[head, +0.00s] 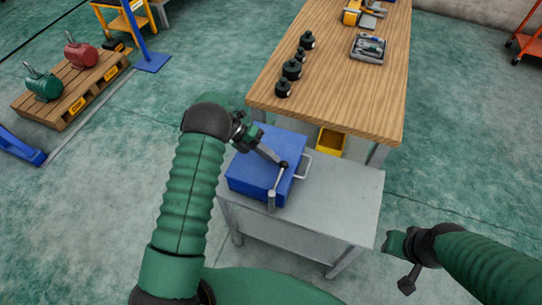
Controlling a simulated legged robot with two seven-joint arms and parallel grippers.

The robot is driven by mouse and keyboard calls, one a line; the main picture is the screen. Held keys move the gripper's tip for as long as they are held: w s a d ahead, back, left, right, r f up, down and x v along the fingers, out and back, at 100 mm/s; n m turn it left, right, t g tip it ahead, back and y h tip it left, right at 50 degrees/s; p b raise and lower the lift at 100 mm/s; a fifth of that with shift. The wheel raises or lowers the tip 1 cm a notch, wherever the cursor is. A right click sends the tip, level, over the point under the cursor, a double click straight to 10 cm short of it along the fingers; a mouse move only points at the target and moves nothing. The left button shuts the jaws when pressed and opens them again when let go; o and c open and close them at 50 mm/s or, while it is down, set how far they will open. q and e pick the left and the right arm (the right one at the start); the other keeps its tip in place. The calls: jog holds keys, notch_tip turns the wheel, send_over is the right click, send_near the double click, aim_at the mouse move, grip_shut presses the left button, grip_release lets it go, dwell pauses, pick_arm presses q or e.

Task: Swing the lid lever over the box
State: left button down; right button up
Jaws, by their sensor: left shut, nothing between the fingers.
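A blue box (250,163) with a closed blue lid and a pale side handle (304,165) sits on a grey bench. A thin grey lever (278,180) lies over the right part of the lid, running from a short grey post (271,201) at the box's front edge up to a dark end. My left gripper (277,160) reaches in from the upper left, shut, with its tip at the lever's dark end. I cannot tell whether they touch. My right gripper (407,283) hangs at the lower right, away from the box; its fingers are too small to judge.
The grey bench (345,205) is bare right of the box. Behind stands a wooden table (345,95) with several black weights (292,69) and a tool tray (369,48). A yellow bin (331,142) sits below it. A pallet (75,90) stands left.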

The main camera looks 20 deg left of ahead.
pick_arm(q)
jog(key=shift+w+f, duration=0.15)
jog(key=shift+w, duration=0.05)
jog(key=shift+d, duration=0.35)
jog(key=b+v, duration=0.1)
jog(key=v, duration=1.6)
jog(key=shift+a, duration=0.25)
